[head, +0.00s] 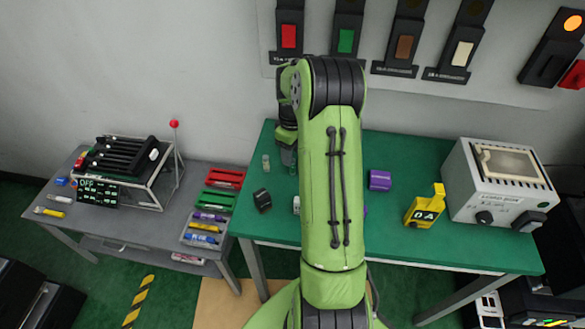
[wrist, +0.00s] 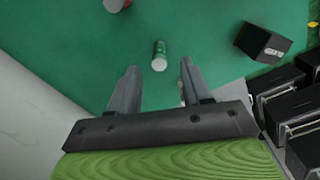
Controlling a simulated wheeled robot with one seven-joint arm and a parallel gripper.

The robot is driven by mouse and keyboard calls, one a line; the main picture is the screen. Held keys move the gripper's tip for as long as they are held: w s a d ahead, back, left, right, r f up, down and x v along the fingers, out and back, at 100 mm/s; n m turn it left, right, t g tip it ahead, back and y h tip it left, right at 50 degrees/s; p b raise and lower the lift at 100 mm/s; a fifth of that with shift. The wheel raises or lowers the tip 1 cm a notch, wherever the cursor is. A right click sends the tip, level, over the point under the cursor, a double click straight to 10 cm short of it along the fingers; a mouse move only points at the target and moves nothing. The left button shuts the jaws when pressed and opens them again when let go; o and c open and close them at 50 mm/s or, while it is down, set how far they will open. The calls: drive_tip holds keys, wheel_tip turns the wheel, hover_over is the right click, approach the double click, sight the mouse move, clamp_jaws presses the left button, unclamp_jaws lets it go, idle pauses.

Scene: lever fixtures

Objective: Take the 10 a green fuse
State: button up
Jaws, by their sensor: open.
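A small green fuse (wrist: 159,54) with a pale end cap stands or lies on the green tabletop in the wrist view. It appears just ahead of my gripper (wrist: 157,78), roughly in line with the gap between the two fingers. The fingers are open, with nothing between them. Any rating on the fuse is too small to read.
A purple block (head: 380,180), yellow meter (head: 424,207) and grey instrument (head: 498,185) stand right. A grey bench (head: 135,220) is left. My arm hides the table's middle.

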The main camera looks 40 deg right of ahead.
sight(293, 167)
wheel_tip(293, 167, down, 4)
drive_tip(key=shift+d+f, duration=0.1)
clamp_jaws()
